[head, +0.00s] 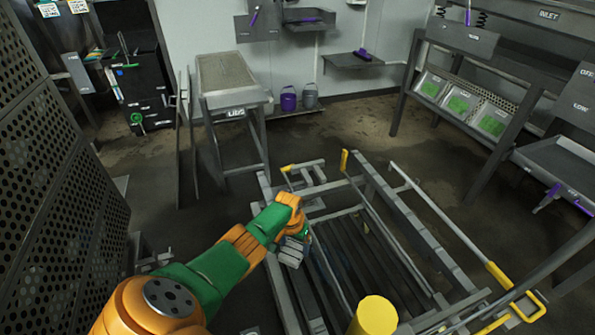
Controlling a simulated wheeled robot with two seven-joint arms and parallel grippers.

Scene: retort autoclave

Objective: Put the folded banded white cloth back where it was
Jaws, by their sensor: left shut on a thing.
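My left arm reaches in from the bottom left. Its gripper (297,248) is small and pointed down and away, over the left side of the grey slatted metal frame (374,262). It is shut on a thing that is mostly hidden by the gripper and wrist. Only pale grey-white patches show there, and I cannot make out the cloth's bands or folds. No other folded white cloth stands out. My right gripper is not in view.
A grey table marked LIDS (228,75) stands beyond the frame. A purple bucket (288,99) and a grey bucket (310,97) are by the wall. A rack with green-marked trays (459,105) stands right. A perforated panel (45,150) is close on the left. Floor between is open.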

